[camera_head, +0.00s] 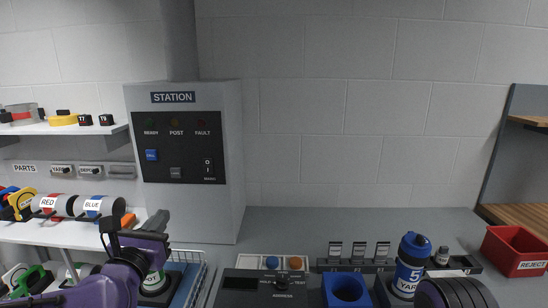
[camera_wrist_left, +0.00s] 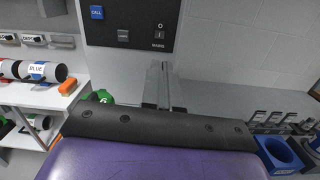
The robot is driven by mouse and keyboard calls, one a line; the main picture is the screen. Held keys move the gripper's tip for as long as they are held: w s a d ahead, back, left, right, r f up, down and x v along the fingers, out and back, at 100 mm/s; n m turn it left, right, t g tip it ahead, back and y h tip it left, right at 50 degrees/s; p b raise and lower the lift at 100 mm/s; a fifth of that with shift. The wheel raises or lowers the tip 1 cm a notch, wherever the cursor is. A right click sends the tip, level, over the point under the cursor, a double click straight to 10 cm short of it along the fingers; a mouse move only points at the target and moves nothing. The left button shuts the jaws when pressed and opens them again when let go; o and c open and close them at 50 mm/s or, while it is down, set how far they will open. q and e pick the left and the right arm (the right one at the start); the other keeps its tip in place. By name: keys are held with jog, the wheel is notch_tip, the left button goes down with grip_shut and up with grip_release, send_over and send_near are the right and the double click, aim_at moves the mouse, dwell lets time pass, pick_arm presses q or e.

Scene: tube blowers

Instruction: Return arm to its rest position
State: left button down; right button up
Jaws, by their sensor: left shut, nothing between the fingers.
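My left arm (camera_head: 125,279), purple and black, comes in from the lower left of the head view. My left gripper (camera_head: 160,219) is raised in front of the grey station cabinet (camera_head: 230,190), and its tip partly overlaps the scene behind. In the left wrist view the gripper's grey fingers (camera_wrist_left: 163,88) are together with nothing between them. They point up toward the cabinet's lower edge. My right gripper does not show.
A container with a green label (camera_head: 154,281) stands close behind my left arm. A blue holder (camera_head: 346,291), a blue-capped bottle (camera_head: 409,262) and a red reject bin (camera_head: 515,252) are at right. Open space lies above the bench.

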pick_arm(q)
jog(key=s+d+f+m+g, duration=0.2)
jog(key=s+f+m+g, duration=0.15)
jog(key=f, duration=0.75)
jog(key=s+d+f+m+g, duration=0.1)
jog(key=s+f+m+g, duration=0.3)
jog(key=f, duration=0.7)
jog(key=s+d+f+m+g, duration=0.2)
jog(key=f+m, duration=0.4)
jog(key=f, duration=0.5)
jog(key=s+a+f+m+g+y+b, duration=0.1)
jog(key=s+a+f+m+g, duration=0.1)
jog(key=s+f+m, duration=0.3)
jog(key=s+a+f+m+g+y+b, duration=0.1)
jog(key=s+a+f+m+g+b, duration=0.1)
jog(key=s+a+f+m, duration=0.2)
jog(key=s+a+f+m+g+y+b, duration=0.2)
jog(key=s+a+f+m, duration=0.3)
jog(key=s+f, duration=0.5)
jog(key=s, duration=0.4)
jog(key=shift+m, duration=0.35)
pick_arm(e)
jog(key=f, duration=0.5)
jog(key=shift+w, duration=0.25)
pick_arm(q)
jog(key=shift+s+f, duration=0.1)
